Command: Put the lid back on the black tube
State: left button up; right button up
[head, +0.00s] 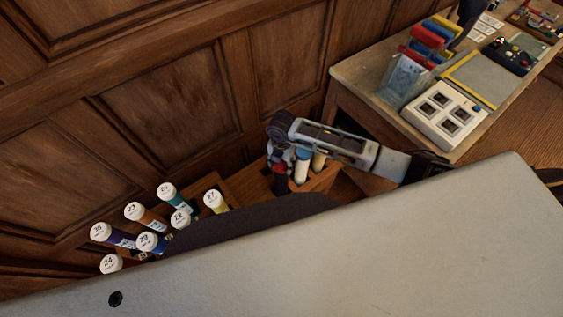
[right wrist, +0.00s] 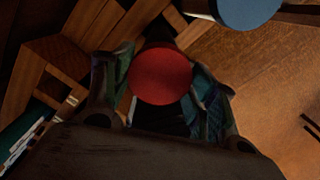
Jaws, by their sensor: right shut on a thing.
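My right gripper (head: 281,157) points down over a wooden rack at the centre of the head view. It is shut on a red lid (right wrist: 160,76), which shows as a round red disc between the fingers in the right wrist view. The black tube (head: 280,184) stands in the rack directly under the gripper, and a dark part of it shows behind the lid in the right wrist view (right wrist: 158,37). The lid is in line with the tube top. Whether it is fully seated is hidden by the fingers. My left gripper is not in view.
A white tube with a blue lid (head: 302,153) stands close to the right of the gripper; its blue lid also shows in the right wrist view (right wrist: 248,10). Several white-capped tubes (head: 152,242) stand at left. A wood-panelled wall is behind.

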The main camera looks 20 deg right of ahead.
dwell(0.7)
jog(key=o, duration=0.8)
jog(key=o, duration=0.4)
jog(key=shift+r, duration=0.1)
jog(key=shift+r+p, duration=2.85)
jog(key=shift+r, duration=0.55)
jog(key=shift+c, duration=0.4)
grip_shut()
